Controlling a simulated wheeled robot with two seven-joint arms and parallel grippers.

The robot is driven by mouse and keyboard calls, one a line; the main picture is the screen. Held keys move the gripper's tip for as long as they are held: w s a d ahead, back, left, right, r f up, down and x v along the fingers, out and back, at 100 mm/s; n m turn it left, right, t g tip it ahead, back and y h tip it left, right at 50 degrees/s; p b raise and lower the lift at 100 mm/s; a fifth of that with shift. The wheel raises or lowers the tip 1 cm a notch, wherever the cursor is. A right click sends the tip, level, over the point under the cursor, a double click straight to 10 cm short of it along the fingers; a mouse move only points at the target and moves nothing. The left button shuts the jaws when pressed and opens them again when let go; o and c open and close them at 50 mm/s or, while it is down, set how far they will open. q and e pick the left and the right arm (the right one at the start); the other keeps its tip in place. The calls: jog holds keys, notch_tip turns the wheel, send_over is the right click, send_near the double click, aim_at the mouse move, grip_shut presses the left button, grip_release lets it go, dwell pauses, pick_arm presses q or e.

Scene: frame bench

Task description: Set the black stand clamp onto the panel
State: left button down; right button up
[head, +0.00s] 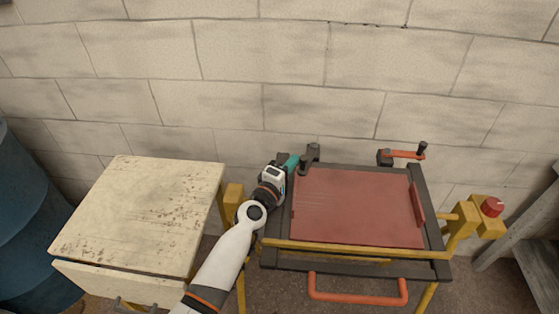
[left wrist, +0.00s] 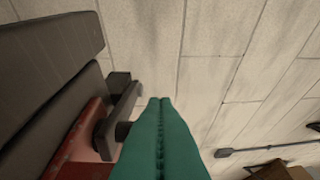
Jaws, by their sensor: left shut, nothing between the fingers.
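The red panel (head: 355,208) lies in the dark frame (head: 433,225) on the bench. The black stand clamp (head: 311,154) is at the frame's back left corner, its arm reaching toward the panel's corner. It also shows in the left wrist view (left wrist: 120,115), beside the red panel (left wrist: 82,145); I cannot tell whether its tip touches the panel. My left gripper (head: 295,160) is just left of the clamp in the head view. Its teal fingers are shut and empty, and in the left wrist view (left wrist: 160,100) they are beside the clamp. My right gripper is out of view.
An orange-armed clamp (head: 403,154) is at the frame's back right. An orange handle (head: 357,296) is at the front, and a red button (head: 492,206) on a yellow post at right. A worn pale cabinet (head: 140,215) stands left. The block wall is close behind.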

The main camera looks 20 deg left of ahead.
pick_arm(q)
jog(key=shift+s+d, duration=0.1)
jog(key=shift+d, duration=0.2)
jog(key=shift+s, duration=0.1)
dwell(0.3)
jog(key=v, duration=1.2)
jog(key=shift+b, duration=0.35)
